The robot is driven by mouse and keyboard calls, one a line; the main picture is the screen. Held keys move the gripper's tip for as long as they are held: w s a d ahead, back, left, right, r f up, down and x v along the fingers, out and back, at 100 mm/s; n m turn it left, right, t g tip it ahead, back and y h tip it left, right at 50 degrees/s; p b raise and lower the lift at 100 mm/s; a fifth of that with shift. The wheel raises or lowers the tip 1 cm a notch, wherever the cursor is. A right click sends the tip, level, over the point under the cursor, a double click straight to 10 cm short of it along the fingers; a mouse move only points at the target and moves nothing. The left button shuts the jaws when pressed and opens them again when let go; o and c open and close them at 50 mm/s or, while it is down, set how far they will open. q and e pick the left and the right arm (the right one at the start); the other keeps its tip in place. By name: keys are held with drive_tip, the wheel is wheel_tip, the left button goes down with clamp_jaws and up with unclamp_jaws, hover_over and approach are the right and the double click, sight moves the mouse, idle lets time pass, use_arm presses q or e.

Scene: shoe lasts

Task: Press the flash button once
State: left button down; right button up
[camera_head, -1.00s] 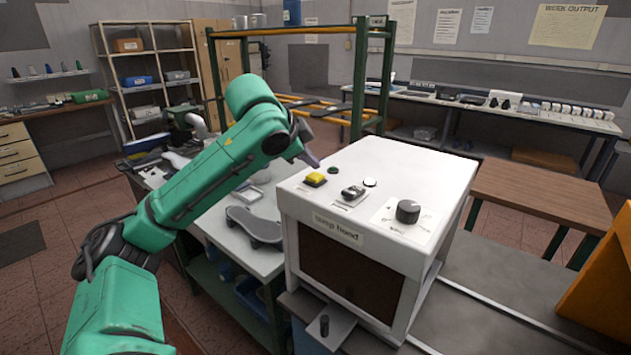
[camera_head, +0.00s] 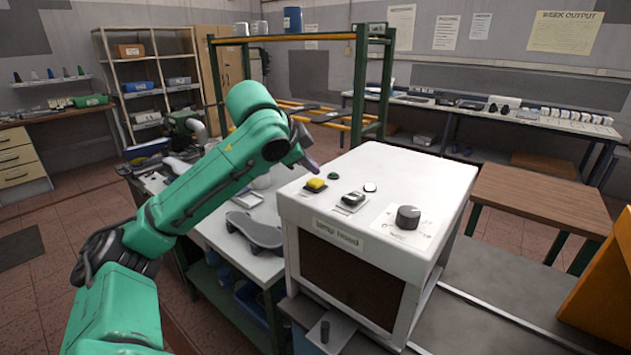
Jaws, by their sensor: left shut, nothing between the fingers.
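The white box labelled "lamp hood" (camera_head: 340,235) stands right of centre on the bench. My right gripper is not in view.
A green frame rack (camera_head: 358,95) stands behind. A wooden table (camera_head: 540,200) is at the right, and an orange panel (camera_head: 600,280) is at the right edge.

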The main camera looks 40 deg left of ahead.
sight(311, 182)
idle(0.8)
use_arm(q)
drive_tip(key=shift+f+b, duration=0.35)
drive_tip(key=shift+f, duration=0.05)
drive_tip(key=shift+f+b, duration=0.5)
drive_tip(key=shift+f, duration=0.05)
idle(0.5)
drive_tip(key=shift+r+p, duration=0.95)
drive_tip(key=shift+p, duration=0.05)
wheel_tip(311, 182, up, 5)
drive_tip(key=p, duration=0.5)
drive_tip(key=shift+r, duration=0.15)
